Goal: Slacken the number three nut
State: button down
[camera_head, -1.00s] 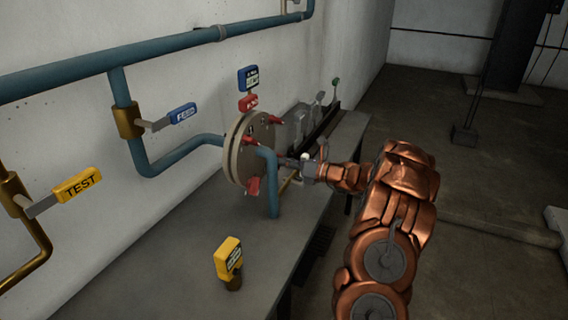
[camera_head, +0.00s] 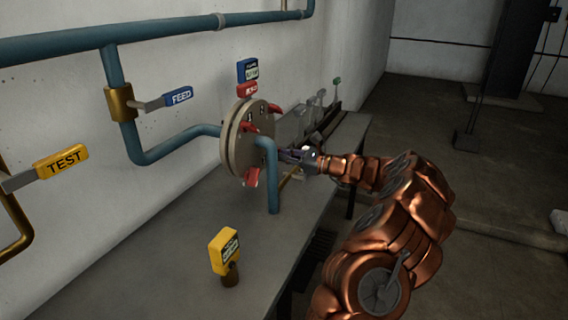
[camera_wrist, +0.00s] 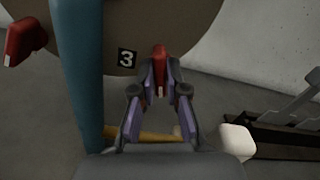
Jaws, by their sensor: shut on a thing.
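The round flange (camera_head: 237,150) stands upright on the bench, with red nut handles around its face. In the wrist view the "3" label (camera_wrist: 127,58) is on the flange face (camera_wrist: 180,25). Just right of the label, the red number three nut (camera_wrist: 160,62) sits between the fingers of my gripper (camera_wrist: 160,85), which is shut on it. Another red nut (camera_wrist: 24,42) shows at the left. In the head view my gripper (camera_head: 290,155) is at the right side of the flange, partly behind the blue pipe; the nut in it is hard to make out there.
A blue pipe (camera_head: 268,175) drops from the flange front to the bench (camera_head: 170,245), close to my gripper's left. A yellow tagged block (camera_head: 224,250) stands on the bench. FEED (camera_head: 179,96) and TEST (camera_head: 61,161) valve handles are at left. Grey items (camera_head: 300,115) stand behind.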

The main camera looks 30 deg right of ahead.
jog(key=n+b, duration=0.3)
jog(key=shift+a+f, duration=0.1)
jog(key=shift+f, duration=0.2)
jog(key=shift+r+n+b, duration=0.15)
jog(key=shift+n+b, duration=0.85)
jog(key=shift+b, duration=0.05)
jog(key=shift+n, duration=0.3)
jog(key=shift+r, duration=0.1)
jog(key=c, duration=1.2)
grip_release()
jog(key=shift+s, duration=0.1)
jog(key=v, duration=1.2)
